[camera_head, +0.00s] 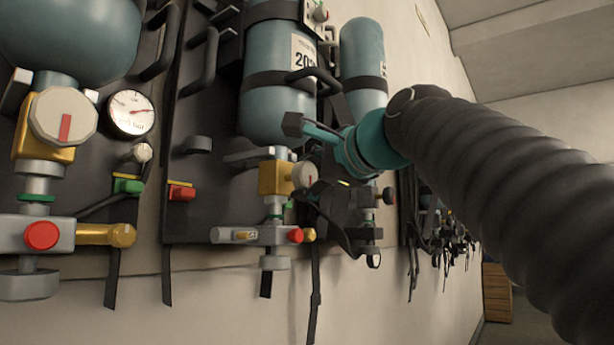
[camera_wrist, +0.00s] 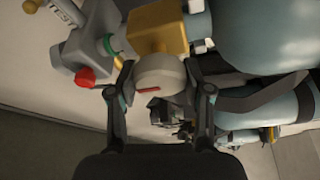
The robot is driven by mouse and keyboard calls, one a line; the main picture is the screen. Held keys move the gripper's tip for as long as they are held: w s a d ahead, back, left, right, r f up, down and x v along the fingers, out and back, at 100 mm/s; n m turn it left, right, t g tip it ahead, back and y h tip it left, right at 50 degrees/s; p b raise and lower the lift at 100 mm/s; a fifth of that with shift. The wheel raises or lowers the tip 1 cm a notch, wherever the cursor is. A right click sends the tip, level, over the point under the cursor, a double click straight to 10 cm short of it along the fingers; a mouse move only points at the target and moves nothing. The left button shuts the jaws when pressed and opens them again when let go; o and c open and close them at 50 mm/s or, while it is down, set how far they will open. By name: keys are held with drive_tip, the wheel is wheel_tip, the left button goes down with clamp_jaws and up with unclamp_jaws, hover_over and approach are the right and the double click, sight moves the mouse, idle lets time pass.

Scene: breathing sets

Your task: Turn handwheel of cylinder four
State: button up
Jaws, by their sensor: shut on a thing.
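In the wrist view, a pale round handwheel (camera_wrist: 158,80) with a red mark sits on a brass valve block (camera_wrist: 157,28). My gripper (camera_wrist: 160,76) has one finger on each side of it and is shut on its rim. In the head view, my gripper reaches the handwheel (camera_head: 304,176) below the middle teal cylinder (camera_head: 270,100), on its brass block (camera_head: 274,178). The fingers are small and partly lost among dark straps there. No number four is readable on the cylinders.
A nearer set at left has a larger handwheel (camera_head: 63,117), a pressure gauge (camera_head: 131,112) and a red knob (camera_head: 41,235). Another cylinder (camera_head: 362,62) hangs just behind my wrist. Loose straps (camera_head: 316,285) hang below the valves. The lower wall is bare.

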drive_tip(key=o, duration=1.2)
drive_tip(key=shift+a, duration=0.1)
drive_tip(key=shift+c, duration=0.2)
drive_tip(key=v, duration=1.2)
drive_tip(key=shift+s, duration=0.1)
